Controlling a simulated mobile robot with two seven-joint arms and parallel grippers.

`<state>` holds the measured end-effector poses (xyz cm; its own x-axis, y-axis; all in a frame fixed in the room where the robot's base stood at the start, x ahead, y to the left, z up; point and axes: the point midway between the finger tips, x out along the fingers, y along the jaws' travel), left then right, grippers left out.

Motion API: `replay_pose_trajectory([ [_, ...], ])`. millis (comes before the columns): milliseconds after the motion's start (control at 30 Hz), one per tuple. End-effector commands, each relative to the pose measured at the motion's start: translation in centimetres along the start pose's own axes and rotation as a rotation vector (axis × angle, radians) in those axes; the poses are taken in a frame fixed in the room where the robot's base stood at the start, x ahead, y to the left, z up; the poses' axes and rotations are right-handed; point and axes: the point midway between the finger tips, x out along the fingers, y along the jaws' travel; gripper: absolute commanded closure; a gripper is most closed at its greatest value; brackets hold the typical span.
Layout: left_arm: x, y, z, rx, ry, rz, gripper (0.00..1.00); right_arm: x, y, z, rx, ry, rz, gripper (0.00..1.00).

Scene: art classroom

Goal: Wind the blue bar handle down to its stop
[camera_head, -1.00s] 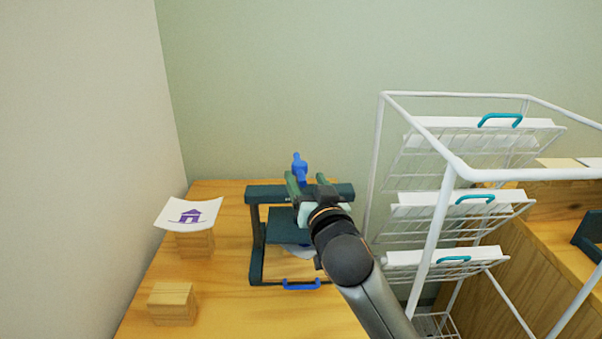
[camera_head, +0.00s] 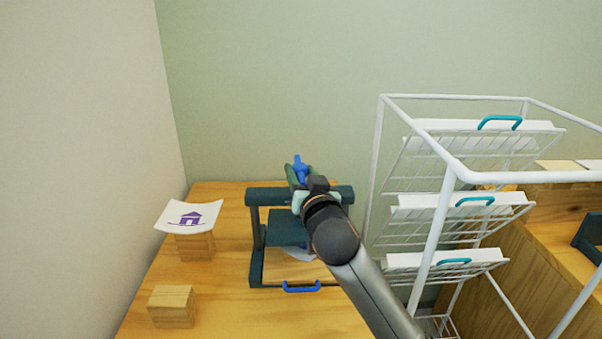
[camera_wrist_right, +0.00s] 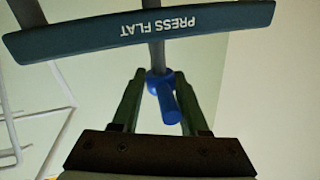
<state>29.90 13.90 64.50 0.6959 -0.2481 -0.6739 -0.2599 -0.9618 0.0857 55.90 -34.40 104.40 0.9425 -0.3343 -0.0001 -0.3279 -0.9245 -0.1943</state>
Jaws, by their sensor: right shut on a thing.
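The dark teal press (camera_head: 257,240) stands on the wooden table, with a lower blue pull handle (camera_head: 301,288) at its front. The blue bar handle (camera_head: 300,165) is on top of the press, partly hidden by my gripper. My right gripper (camera_head: 298,175) reaches over the top beam and is shut on the blue bar handle. In the right wrist view the bar handle (camera_wrist_right: 166,98) lies between the two green fingers (camera_wrist_right: 160,74), on a grey shaft behind the beam marked "PRESS FLAT" (camera_wrist_right: 145,32). My left gripper is not in view.
A white wire rack (camera_head: 448,230) with teal-handled shelves stands close on the right of my arm. A sheet with a purple house print (camera_head: 188,216) lies on a wooden block (camera_head: 195,246); another block (camera_head: 172,306) is nearer. Walls stand behind and left.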

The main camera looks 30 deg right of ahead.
Motion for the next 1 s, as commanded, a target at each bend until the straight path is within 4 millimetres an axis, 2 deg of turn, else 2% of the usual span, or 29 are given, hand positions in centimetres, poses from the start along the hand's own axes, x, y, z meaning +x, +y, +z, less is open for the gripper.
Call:
replay_pose_trajectory([
  [33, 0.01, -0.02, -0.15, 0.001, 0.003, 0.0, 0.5, 0.0, 0.01, 0.04, 0.0, -0.001, 0.0, 0.72],
  [300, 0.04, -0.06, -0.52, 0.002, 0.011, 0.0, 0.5, 0.0, 0.01, 0.06, 0.0, -0.001, 0.0, 1.0],
  [1000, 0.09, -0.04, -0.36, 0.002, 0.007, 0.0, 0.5, 0.0, 0.02, 0.11, 0.001, -0.002, 0.001, 1.0],
])
